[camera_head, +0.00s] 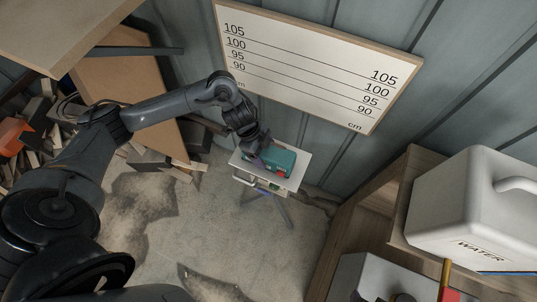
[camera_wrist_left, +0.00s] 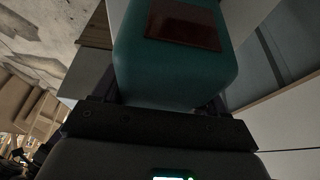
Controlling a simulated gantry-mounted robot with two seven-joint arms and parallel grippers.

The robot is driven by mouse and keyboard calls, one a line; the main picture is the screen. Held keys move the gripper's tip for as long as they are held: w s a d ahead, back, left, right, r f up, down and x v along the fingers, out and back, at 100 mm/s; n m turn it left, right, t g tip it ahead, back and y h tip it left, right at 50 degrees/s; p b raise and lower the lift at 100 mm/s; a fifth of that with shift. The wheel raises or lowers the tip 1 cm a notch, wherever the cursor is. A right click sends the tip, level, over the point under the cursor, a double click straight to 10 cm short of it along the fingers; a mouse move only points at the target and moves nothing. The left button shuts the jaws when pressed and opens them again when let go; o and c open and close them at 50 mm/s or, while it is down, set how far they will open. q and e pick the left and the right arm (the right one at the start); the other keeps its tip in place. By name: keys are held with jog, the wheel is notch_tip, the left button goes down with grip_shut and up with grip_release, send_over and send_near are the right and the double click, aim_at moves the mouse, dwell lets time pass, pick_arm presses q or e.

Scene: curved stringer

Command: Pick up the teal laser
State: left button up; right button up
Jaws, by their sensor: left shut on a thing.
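The teal laser (camera_head: 276,159) is a small boxy device with a red patch, at the small white stand in the head view. In the left wrist view the teal laser (camera_wrist_left: 172,62) fills the upper middle, with a dark reddish window on its face. My left gripper (camera_head: 254,153) reaches it from the left and is shut on it. In the left wrist view my left gripper (camera_wrist_left: 160,105) has its fingers at the two sides of the laser, partly hidden by it. I cannot tell whether the laser touches the stand. My right gripper is not in view.
The small white stand (camera_head: 297,176) has thin legs on the concrete floor. A measuring board (camera_head: 315,65) hangs on the metal wall behind. A white water container (camera_head: 477,215) sits on a wooden shelf at the right. Scrap wood (camera_head: 40,130) lies at the left.

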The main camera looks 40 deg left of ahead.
aim_at(268, 151)
pick_arm(q)
jog(key=shift+r, duration=0.1)
jog(key=shift+c, duration=0.3)
jog(key=shift+r, duration=0.7)
jog(key=r, duration=0.1)
jog(key=r+p, duration=0.1)
jog(key=r, duration=0.1)
jog(key=shift+d+r, duration=0.1)
jog(key=shift+d, duration=0.25)
jog(key=d+r+p, duration=0.3)
jog(key=d+r, duration=0.3)
jog(key=d, duration=0.5)
jog(key=shift+w+r+p, duration=0.15)
jog(key=shift+w+p, duration=0.1)
jog(key=shift+p, duration=0.05)
jog(key=shift+a, duration=0.1)
